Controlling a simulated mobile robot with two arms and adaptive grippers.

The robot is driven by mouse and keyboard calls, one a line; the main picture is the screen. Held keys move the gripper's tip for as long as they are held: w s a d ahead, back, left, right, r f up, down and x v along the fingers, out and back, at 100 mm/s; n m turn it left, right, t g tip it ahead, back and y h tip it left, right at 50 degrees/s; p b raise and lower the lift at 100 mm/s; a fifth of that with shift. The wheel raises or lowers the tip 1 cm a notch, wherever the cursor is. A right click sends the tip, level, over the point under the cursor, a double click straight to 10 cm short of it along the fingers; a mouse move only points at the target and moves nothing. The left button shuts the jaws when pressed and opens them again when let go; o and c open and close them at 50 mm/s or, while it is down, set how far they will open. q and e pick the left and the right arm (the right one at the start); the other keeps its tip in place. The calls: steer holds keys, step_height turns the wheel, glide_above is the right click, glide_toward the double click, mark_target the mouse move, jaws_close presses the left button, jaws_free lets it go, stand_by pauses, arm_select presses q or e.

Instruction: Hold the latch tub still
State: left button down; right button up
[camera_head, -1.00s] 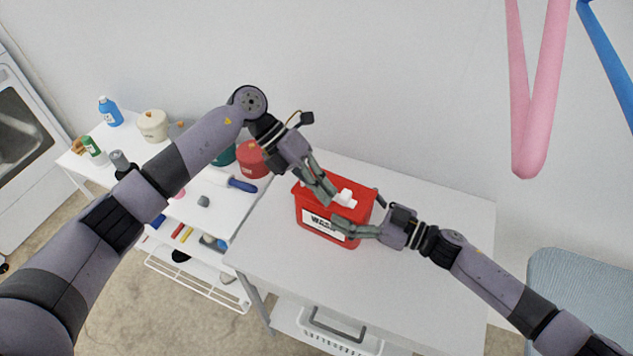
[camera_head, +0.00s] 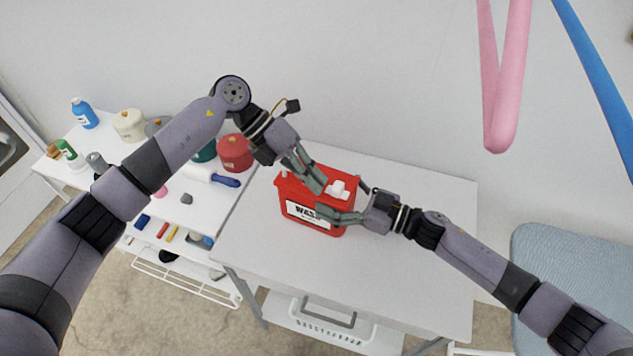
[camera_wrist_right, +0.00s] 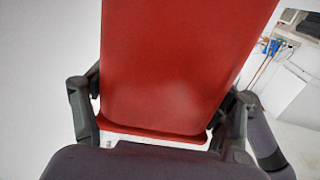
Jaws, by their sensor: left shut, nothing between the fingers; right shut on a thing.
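The latch tub (camera_head: 322,228) is a red box with a white label on its front and a white latch on its lid. It stands upright on the white table. My right gripper (camera_head: 345,204) is shut on the tub from the right, one finger across the front and one behind. In the right wrist view the red tub wall (camera_wrist_right: 170,65) fills the space between the fingers of the right gripper (camera_wrist_right: 162,112). My left gripper (camera_head: 318,185) is shut and empty at the lid, beside the white latch. Whether its tips touch the lid I cannot tell.
A side table at the left holds a red canister (camera_head: 235,155), a blue-handled tool (camera_head: 225,181), a blue bottle (camera_head: 84,113) and other items. A white basket (camera_head: 330,325) sits below the table. The table (camera_head: 420,280) is clear in front and right of the tub.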

arm_select(q)
steer(key=v, duration=0.8)
steer(key=shift+a+r, duration=0.15)
steer(key=shift+a, duration=0.05)
steer(key=shift+w, duration=0.1)
arm_select(e)
steer(key=o, duration=1.8)
